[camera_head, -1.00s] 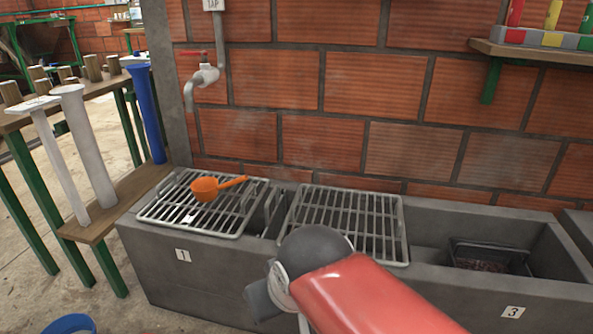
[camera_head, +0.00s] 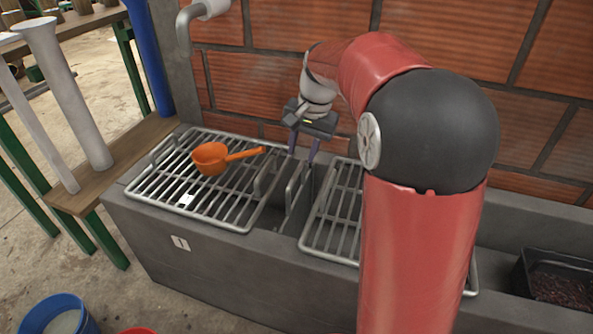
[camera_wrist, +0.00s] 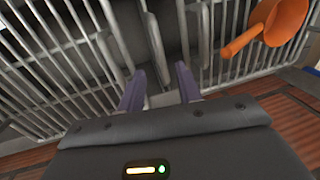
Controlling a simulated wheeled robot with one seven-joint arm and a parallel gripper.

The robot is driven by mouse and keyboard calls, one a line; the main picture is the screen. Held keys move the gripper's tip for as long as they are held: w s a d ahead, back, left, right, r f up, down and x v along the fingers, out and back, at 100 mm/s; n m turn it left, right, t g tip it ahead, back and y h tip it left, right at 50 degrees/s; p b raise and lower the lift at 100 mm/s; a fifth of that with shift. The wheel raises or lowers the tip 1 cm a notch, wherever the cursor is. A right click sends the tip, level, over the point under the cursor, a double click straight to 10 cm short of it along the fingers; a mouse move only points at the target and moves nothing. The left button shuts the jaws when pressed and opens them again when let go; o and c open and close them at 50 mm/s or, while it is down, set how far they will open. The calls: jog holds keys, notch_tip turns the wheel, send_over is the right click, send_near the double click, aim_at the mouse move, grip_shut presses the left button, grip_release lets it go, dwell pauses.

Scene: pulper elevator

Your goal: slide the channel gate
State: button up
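The channel gate area is the gap between the two racks of the concrete trough. I cannot tell which is the gate. My gripper (camera_head: 303,150) hangs over the back of this gap, fingers down. In the wrist view my gripper (camera_wrist: 160,78) is open, its two purple fingers apart with nothing gripped. A handle (camera_wrist: 156,48) lies just beyond and between the fingertips; contact cannot be told.
An orange scoop (camera_head: 210,158) lies on the left metal rack (camera_head: 225,205). The right rack (camera_head: 335,225) is partly hidden by my arm. A brick wall (camera_head: 270,80) rises close behind. A dark tray (camera_head: 550,280) sits at right; a blue bucket (camera_head: 55,315) stands at lower left.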

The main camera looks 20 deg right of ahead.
aim_at(295, 174)
jog(key=f, duration=0.4)
jog(key=a+f+b, duration=0.1)
jog(key=f, duration=0.1)
jog(key=shift+w+a+f, duration=0.1)
jog(key=shift+w+f, duration=0.25)
jog(key=shift+f, duration=0.05)
grip_shut()
jog(key=shift+r, duration=0.1)
